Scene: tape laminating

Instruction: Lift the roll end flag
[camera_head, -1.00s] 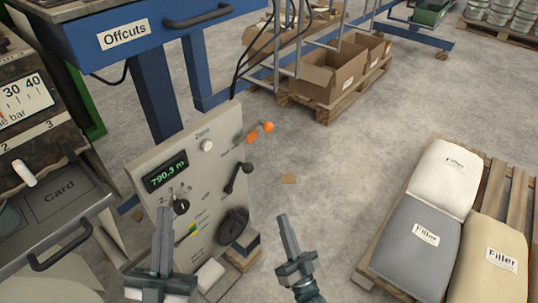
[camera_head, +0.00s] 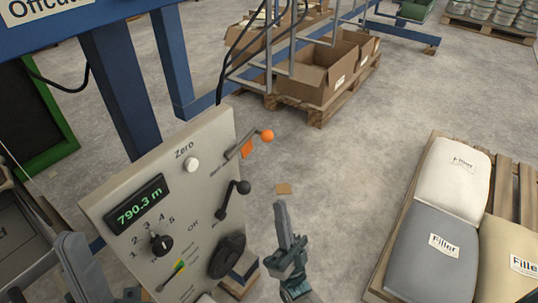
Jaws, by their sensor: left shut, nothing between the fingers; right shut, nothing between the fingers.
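The roll end flag seems to be the small orange tab (camera_head: 247,149) at the upper right edge of the grey control panel (camera_head: 105,207). It sits on a thin lever ending in an orange ball (camera_head: 267,135); its label is too small to read. My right gripper (camera_head: 280,206) is shut and empty, pointing up, in front of the floor right of the panel and below the flag in the picture, apart from it. My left gripper (camera_head: 72,240) is shut and empty at the lower left, overlapping the panel's left edge in the picture.
The panel also carries a display (camera_head: 140,203) reading 790.3 m, a white Zero knob (camera_head: 192,164), a numbered dial (camera_head: 161,244), a black ball lever (camera_head: 243,187) and a black handwheel (camera_head: 227,256). A pallet of Filler bags (camera_head: 452,185) stands right. Floor between is clear.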

